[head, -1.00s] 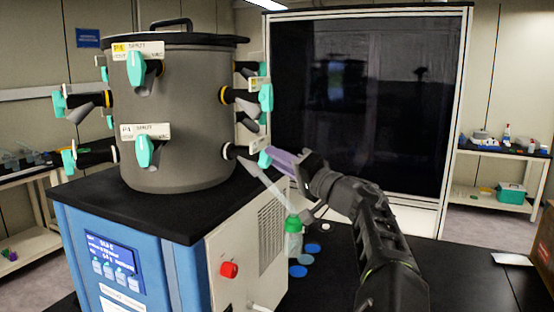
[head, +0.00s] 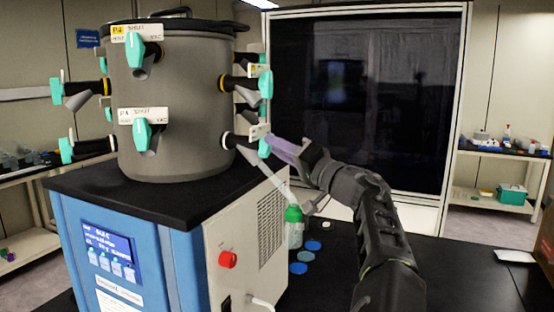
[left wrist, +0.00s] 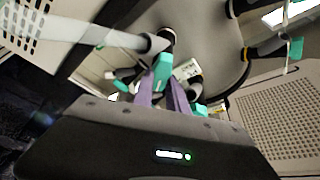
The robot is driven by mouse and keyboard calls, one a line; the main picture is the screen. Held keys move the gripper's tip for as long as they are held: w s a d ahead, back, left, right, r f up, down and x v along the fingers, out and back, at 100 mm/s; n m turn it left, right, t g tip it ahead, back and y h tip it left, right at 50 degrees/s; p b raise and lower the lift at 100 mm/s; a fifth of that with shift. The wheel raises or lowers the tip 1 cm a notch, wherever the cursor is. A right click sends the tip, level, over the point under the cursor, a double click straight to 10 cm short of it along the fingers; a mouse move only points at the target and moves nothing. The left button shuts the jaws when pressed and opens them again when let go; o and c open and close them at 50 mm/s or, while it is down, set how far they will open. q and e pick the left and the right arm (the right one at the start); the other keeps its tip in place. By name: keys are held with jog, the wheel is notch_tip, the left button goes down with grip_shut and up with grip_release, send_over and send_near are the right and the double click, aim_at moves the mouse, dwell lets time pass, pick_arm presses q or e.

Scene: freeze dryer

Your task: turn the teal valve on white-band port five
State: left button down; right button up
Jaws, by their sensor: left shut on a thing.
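The grey drum (head: 190,110) carries ports with teal valves. A lower white-band port (head: 229,141) is on its right side, with a teal valve (head: 264,147) and a white label beside it. My left gripper (head: 274,146), with purple fingers, is shut on this valve. In the left wrist view the teal valve (left wrist: 162,72) shows between the purple fingertips, partly hidden by them. A pale tube slants down from this port toward a green-capped bottle (head: 293,226). My right gripper is not in view.
The drum stands on a blue and white cabinet (head: 120,240) with a black top. Blue discs (head: 298,268) lie beside the bottle on the dark bench. Other teal valves (head: 135,50) ring the drum close by. A large dark panel (head: 365,110) stands behind my arm.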

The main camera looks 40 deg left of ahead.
pick_arm(q)
jog(key=n+b, duration=0.1)
jog(key=n+g+b, duration=0.1)
jog(key=n+b, duration=0.1)
jog(key=shift+f+y, duration=0.35)
jog(key=shift+y, duration=0.05)
jog(key=shift+r+n+g+b, duration=0.1)
jog(key=shift+n+g+b, duration=0.4)
jog(key=shift+n, duration=0.4)
jog(key=shift+r+n+g+b, duration=0.1)
jog(key=shift+n+g+b, duration=0.35)
jog(key=shift+n, duration=0.55)
jog(key=c, duration=1.3)
grip_release()
jog(key=shift+r, duration=0.1)
